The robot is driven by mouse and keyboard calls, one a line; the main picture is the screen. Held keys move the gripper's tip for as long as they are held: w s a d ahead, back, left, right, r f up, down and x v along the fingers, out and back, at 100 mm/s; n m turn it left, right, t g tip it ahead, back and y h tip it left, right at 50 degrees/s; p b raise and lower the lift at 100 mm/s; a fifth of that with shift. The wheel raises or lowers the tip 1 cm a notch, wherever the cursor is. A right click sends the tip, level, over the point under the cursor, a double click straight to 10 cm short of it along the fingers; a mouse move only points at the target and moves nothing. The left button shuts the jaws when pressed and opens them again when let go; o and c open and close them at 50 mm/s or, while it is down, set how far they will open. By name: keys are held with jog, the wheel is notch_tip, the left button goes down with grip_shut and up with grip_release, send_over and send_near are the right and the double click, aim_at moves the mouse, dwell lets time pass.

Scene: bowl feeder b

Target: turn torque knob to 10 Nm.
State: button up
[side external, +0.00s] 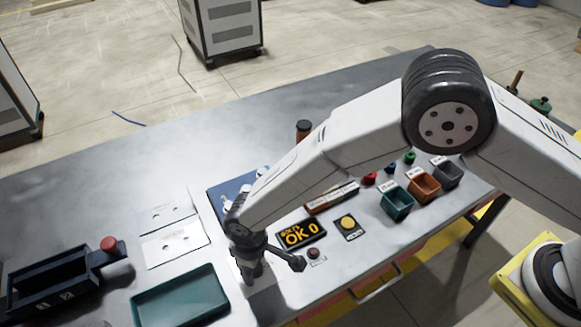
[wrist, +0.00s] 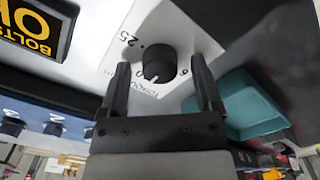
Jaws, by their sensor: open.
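The torque knob (wrist: 158,62) is a round black knob on a white plate in the wrist view. A small white pointer mark on it faces the lower edge of the picture. A "25" is printed to its upper left and a single digit to its lower right; no "10" can be made out. My gripper (wrist: 160,66) is open, with one dark finger on each side of the knob; whether either touches it cannot be told. In the side view my gripper (side external: 252,268) points down over the white plate (side external: 262,284) and hides the knob.
A teal tray (side external: 180,300) lies to the left, near a dark fixture (side external: 60,285). Coloured bins (side external: 396,203) stand farther right.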

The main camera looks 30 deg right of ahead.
jog(key=shift+r, duration=0.1)
jog(key=shift+r, duration=3.8)
jog(key=shift+d, duration=0.1)
jog(key=shift+w+d+r, duration=0.2)
jog(key=shift+d, duration=0.1)
jog(key=w+d+r+m, duration=0.1)
jog(key=d+r, duration=0.1)
jog(key=d, duration=0.3)
jog(key=w+d+r+m, duration=0.2)
jog(key=d+r, duration=0.1)
jog(key=d, duration=0.3)
jog(key=s+d+r+m+t, duration=0.1)
jog(key=s+d, duration=0.4)
jog(key=d, duration=0.7)
jog(key=s+d+r+m+t, duration=0.1)
jog(key=s+d+r+m, duration=0.2)
jog(key=d, duration=0.9)
jog(key=s+m, duration=0.2)
jog(key=s, duration=0.1)
jog(key=shift+d+r+t, duration=0.3)
jog(key=shift+d+r, duration=0.05)
jog(key=shift+r, duration=0.05)
